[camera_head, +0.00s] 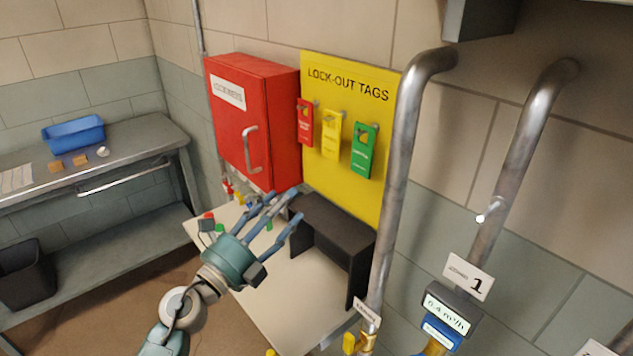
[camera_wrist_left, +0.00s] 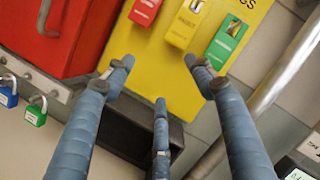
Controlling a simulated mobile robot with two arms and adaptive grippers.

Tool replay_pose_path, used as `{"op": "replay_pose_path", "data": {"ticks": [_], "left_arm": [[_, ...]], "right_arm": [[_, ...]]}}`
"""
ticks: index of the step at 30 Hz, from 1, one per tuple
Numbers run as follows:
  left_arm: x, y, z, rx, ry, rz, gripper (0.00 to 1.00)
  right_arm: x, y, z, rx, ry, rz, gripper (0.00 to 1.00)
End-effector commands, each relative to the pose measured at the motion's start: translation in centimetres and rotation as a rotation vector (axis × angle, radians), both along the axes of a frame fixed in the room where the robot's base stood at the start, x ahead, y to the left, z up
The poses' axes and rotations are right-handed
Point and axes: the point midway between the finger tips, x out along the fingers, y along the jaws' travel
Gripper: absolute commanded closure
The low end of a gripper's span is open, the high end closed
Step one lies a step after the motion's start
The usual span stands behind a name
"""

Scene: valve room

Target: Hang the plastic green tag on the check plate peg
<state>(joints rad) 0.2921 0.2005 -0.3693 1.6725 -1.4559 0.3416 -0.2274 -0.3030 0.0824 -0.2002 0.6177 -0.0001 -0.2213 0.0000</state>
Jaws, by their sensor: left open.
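The green tag (camera_head: 364,150) hangs at the right of a row of tags on the yellow lock-out board (camera_head: 345,200). It also shows at the upper right of the left wrist view (camera_wrist_left: 227,40). My left gripper (camera_head: 282,203) is open and empty, its fingers spread, below and left of the green tag and apart from it. In the left wrist view the fingers (camera_wrist_left: 158,72) reach toward the lower part of the board. I cannot make out which thing is the check plate or its peg. My right gripper is not in view.
A red tag (camera_head: 305,122) and a yellow tag (camera_head: 331,135) hang beside the green one. A red cabinet (camera_head: 235,110) is left of the board. A black stand (camera_head: 335,225) is below it. A metal pipe (camera_head: 398,160) rises close at right. Padlocks (camera_wrist_left: 37,110) are at left.

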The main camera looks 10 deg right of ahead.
Motion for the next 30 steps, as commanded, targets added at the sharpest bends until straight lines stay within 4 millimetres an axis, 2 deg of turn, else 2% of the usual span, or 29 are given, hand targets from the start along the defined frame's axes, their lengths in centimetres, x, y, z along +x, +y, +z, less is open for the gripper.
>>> {"op": "replay_pose_path", "data": {"ticks": [1, 3, 6, 9, 12, 17, 30], "left_arm": [[-1.0, -1.9, 3.0, 0.118, -0.13, -0.044, 0.45], [-2.5, -4.2, 5.8, 0.315, -0.307, -0.091, 0.45], [-3.9, -6.0, 7.9, 0.551, -0.494, -0.117, 0.45], [-4.4, -6.7, 8.9, 0.716, -0.608, -0.114, 0.45], [-4.5, -6.8, 9.4, 0.812, -0.666, -0.105, 0.45], [-4.2, -7.2, 9.5, 0.847, -0.685, -0.102, 0.45], [-1.5, -11.3, 9.5, 0.842, -0.684, -0.1, 0.45]], "right_arm": [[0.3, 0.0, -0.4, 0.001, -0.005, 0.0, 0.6], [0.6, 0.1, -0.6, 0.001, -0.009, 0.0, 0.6], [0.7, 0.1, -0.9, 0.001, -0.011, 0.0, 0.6], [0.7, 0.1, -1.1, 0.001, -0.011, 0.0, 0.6], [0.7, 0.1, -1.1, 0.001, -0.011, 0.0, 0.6], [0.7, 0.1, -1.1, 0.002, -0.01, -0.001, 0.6], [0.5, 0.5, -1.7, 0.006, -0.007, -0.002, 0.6]]}}
